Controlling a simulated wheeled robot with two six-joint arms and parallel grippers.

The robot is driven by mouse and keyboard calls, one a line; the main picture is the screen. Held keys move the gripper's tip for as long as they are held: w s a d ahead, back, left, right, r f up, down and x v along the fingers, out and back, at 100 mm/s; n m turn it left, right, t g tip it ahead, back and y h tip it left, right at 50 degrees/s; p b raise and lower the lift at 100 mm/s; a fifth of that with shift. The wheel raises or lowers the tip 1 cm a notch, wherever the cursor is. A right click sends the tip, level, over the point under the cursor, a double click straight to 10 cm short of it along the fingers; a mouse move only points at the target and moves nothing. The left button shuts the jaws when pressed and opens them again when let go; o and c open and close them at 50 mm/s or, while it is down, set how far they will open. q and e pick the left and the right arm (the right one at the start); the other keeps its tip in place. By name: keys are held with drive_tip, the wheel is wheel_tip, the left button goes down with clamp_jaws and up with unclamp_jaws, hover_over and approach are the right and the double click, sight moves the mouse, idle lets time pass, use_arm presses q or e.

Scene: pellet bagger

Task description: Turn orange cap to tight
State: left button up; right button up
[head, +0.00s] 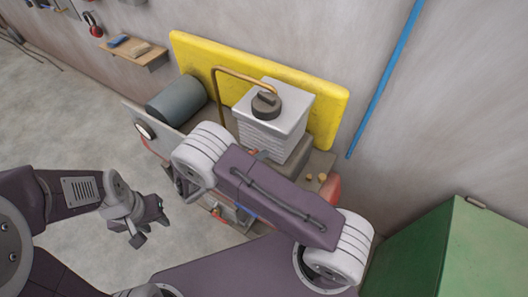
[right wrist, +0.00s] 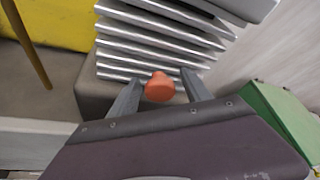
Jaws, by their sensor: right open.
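The orange cap (right wrist: 159,87) is a small rounded knob in front of the grey finned block (right wrist: 165,45) in the right wrist view. My right gripper (right wrist: 159,82) is open, with one finger on each side of the cap. A gap seems to show beside the cap on both sides; I cannot tell whether either finger touches it. In the head view my right arm hides most of the cap's surroundings and its gripper. My left gripper (head: 151,226) is open and empty, over the floor left of the machine.
The finned block (head: 277,115) carries a dark cap (head: 266,104) on top. A copper pipe (head: 217,90) and a yellow panel (head: 325,97) stand behind. A grey cylinder (head: 176,99) lies at the left. A green box (head: 460,255) stands at right. Floor at left is clear.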

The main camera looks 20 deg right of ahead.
drive_tip(key=shift+d, duration=0.1)
drive_tip(key=shift+s+a+r, duration=0.1)
drive_tip(key=shift+a, duration=0.15)
drive_tip(key=shift+s+a+r, duration=0.1)
drive_tip(key=shift+a, duration=0.2)
drive_tip(key=c, duration=0.3)
drive_tip(key=shift+a, duration=0.15)
drive_tip(key=c, duration=0.5)
clamp_jaws()
use_arm(q)
drive_tip(key=shift+s+a, duration=0.35)
drive_tip(key=shift+a, duration=0.2)
use_arm(e)
drive_tip(key=shift+s, duration=0.1)
